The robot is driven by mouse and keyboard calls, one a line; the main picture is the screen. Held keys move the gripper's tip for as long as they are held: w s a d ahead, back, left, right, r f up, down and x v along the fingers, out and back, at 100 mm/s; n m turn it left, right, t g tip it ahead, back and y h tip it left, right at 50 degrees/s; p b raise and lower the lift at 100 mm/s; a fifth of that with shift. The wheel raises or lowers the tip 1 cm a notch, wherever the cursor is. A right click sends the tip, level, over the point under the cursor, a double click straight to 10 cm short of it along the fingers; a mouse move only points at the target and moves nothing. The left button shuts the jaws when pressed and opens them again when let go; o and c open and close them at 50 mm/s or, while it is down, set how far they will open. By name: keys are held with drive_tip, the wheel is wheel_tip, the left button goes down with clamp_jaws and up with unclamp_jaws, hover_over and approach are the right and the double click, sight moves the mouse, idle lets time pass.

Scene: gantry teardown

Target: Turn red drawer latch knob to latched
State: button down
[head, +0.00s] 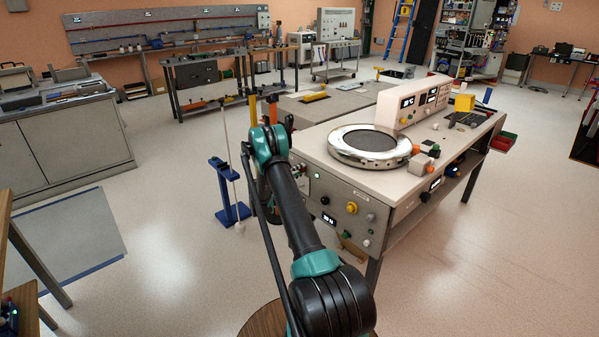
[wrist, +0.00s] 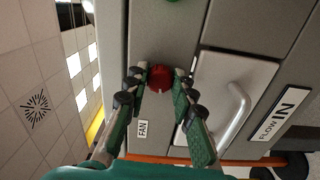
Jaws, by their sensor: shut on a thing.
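The red latch knob (wrist: 160,78) is round and sits on a grey panel in the wrist view. My gripper (wrist: 160,82) has one finger on each side of it, the tips closed against its sides. A grey drawer front (wrist: 215,80) with a curved pale handle (wrist: 234,112) lies just right of the knob. I cannot read a latch mark around the knob. In the head view my arm reaches the left end of the grey bench (head: 385,180); the knob and fingertips cannot be made out clearly there.
A FAN label (wrist: 143,129) is below the knob and a FLOW IN label (wrist: 280,113) is to the right. An orange bar (wrist: 240,160) crosses below. In the head view, a blue stand (head: 232,213) is left of the bench; open floor (head: 150,260) lies further left.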

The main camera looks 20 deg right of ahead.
drive_tip(key=shift+f+m, duration=0.1)
drive_tip(key=shift+m, duration=0.9)
drive_tip(key=c, duration=1.3)
unclamp_jaws()
drive_tip(key=shift+o, duration=0.2)
drive_tip(key=shift+a, duration=0.1)
drive_tip(key=v, duration=1.2)
